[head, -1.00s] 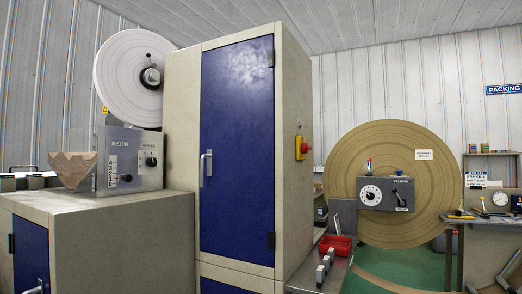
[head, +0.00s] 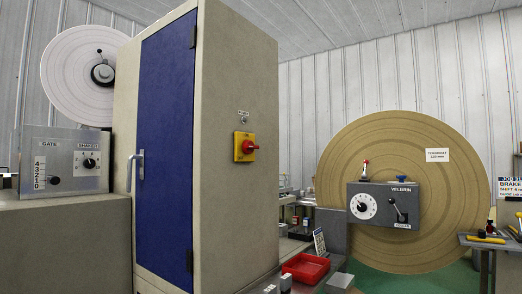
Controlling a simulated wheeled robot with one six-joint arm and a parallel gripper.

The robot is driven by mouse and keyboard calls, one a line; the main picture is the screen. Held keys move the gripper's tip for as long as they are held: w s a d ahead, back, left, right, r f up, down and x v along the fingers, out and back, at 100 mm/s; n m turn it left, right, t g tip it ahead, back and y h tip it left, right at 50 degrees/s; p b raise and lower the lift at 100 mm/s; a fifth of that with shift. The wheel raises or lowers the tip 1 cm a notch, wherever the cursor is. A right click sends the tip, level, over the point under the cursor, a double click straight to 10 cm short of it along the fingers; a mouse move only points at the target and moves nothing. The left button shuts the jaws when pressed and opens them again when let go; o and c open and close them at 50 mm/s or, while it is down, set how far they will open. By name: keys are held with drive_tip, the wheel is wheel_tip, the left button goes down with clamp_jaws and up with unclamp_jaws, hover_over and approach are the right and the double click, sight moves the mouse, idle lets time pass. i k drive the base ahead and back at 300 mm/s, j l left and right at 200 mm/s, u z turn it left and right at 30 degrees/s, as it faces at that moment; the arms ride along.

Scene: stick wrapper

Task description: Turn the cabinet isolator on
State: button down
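The cabinet (head: 237,200) is tall and beige with a blue door (head: 166,150), which is shut and has a silver handle (head: 136,170). The isolator (head: 244,147) is on the cabinet's right side face. It has a yellow plate with a red rotary knob (head: 250,147). A small round fitting with a label (head: 243,116) is just above it. The knob's exact setting is too small to read. My gripper is not in view.
A bench with a red tray (head: 306,268) stands right of the cabinet, below the isolator. Behind it are a grey control box (head: 383,203) and a large brown roll (head: 450,195). A grey control panel (head: 66,160) is on the left cabinet. Green floor shows at right.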

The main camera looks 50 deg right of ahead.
sight(249, 146)
drive_tip(key=k+l, duration=0.1)
drive_tip(key=l, duration=0.95)
drive_tip(key=k+l, duration=0.15)
drive_tip(key=l, duration=0.35)
drive_tip(key=l+u, duration=0.1)
drive_tip(key=l, duration=0.4)
drive_tip(key=k, duration=0.05)
